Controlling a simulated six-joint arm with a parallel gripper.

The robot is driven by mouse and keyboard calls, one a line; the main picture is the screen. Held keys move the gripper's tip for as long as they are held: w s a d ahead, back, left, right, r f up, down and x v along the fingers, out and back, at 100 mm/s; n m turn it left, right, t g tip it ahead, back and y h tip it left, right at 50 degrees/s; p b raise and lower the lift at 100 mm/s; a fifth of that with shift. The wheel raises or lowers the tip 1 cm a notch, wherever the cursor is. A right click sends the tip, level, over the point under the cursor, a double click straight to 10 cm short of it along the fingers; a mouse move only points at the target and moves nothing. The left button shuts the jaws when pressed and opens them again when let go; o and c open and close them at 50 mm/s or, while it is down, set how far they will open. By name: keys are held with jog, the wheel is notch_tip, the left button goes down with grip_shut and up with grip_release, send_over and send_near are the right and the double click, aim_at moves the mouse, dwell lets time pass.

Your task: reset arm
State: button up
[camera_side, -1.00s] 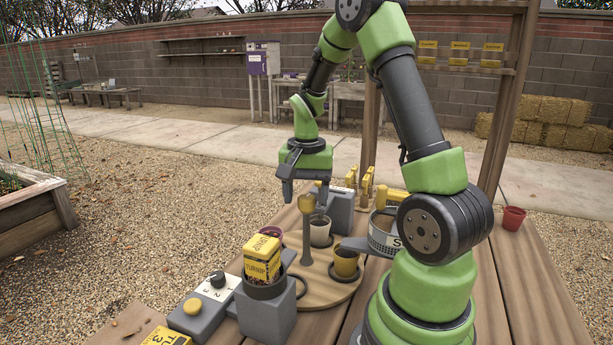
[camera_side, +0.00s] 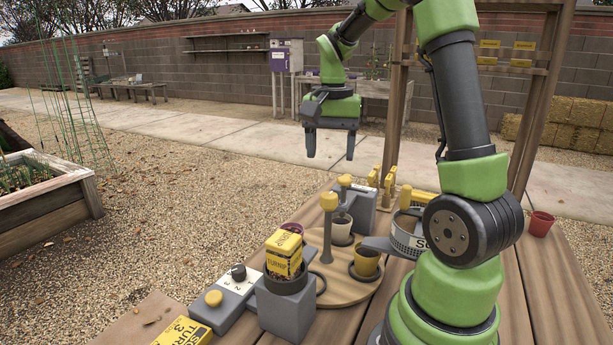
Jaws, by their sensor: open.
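My gripper (camera_side: 331,150) hangs in the air above the far end of the wooden table (camera_side: 336,322). Its two dark fingers point down and stand wide apart with nothing between them. It is clear of the pots and packets below it. My green and grey arm reaches up from the table's right side, and its upper part runs out of the top of the picture.
A turnip packet (camera_side: 284,252) stands in a grey holder (camera_side: 286,312) beside a button box (camera_side: 237,288). A wooden post (camera_side: 397,100) rises behind, right of my gripper.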

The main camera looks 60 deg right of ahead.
jog(key=s+a+r+n+t, duration=0.2)
jog(key=s+a+n, duration=0.1)
jog(key=a, duration=0.3)
jog(key=s+a+r+n+t+y, duration=0.1)
jog(key=s+a+r+n+t, duration=0.1)
jog(key=a+n, duration=0.2)
jog(key=s+a+r+n+t+y, duration=0.1)
jog(key=s+a+r+n+t, duration=0.1)
jog(key=a, duration=0.7)
jog(key=shift+s+a+r+n+t, duration=0.15)
jog(key=shift+s+a+n+t, duration=0.15)
jog(key=shift+s+n+t, duration=0.5)
